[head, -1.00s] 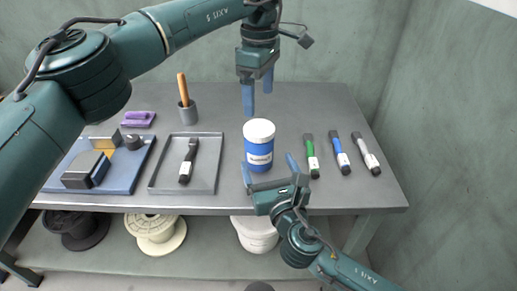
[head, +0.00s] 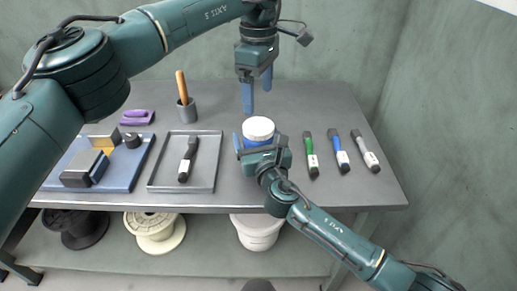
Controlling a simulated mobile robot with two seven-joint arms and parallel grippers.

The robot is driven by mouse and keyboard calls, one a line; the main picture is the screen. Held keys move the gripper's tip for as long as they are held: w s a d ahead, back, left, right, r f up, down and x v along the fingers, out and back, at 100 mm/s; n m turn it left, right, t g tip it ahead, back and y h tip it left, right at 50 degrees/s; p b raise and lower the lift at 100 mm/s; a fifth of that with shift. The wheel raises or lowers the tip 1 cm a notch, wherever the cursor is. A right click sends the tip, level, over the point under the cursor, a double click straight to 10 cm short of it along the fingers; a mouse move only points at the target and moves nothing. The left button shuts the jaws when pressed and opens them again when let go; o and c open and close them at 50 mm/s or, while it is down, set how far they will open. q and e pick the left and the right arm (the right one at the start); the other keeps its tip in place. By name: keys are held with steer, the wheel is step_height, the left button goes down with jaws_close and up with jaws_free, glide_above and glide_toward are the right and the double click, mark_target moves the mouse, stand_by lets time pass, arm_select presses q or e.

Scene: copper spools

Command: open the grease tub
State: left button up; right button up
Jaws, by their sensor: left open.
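The grease tub (head: 258,128) stands upright on the grey table, a blue tub with a white lid on top. My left gripper (head: 257,90) hangs above and just behind the lid, fingers pointing down, open and empty. My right gripper (head: 259,143) is at the tub's front, with a finger on the left side and the other by its right side. Its palm hides the lower part of the tub and its label. I cannot tell whether the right fingers touch the tub.
Green (head: 311,154), blue (head: 341,157) and white (head: 370,158) markers lie to the right. A grey tray (head: 207,170) with a black marker (head: 187,160) is on the left, beside a blue fixture board (head: 124,172). A cup (head: 187,111) stands behind. Spools sit below the table.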

mark_target(258, 125)
steer(key=c, duration=1.6)
arm_select(q)
steer(key=shift+m, duration=0.7)
arm_select(e)
jaws_close()
arm_select(q)
steer(key=m, duration=0.5)
steer(key=shift+m, duration=0.3)
steer(key=m, duration=0.6)
steer(key=shift+m, duration=0.3)
steer(key=shift+f, duration=4)
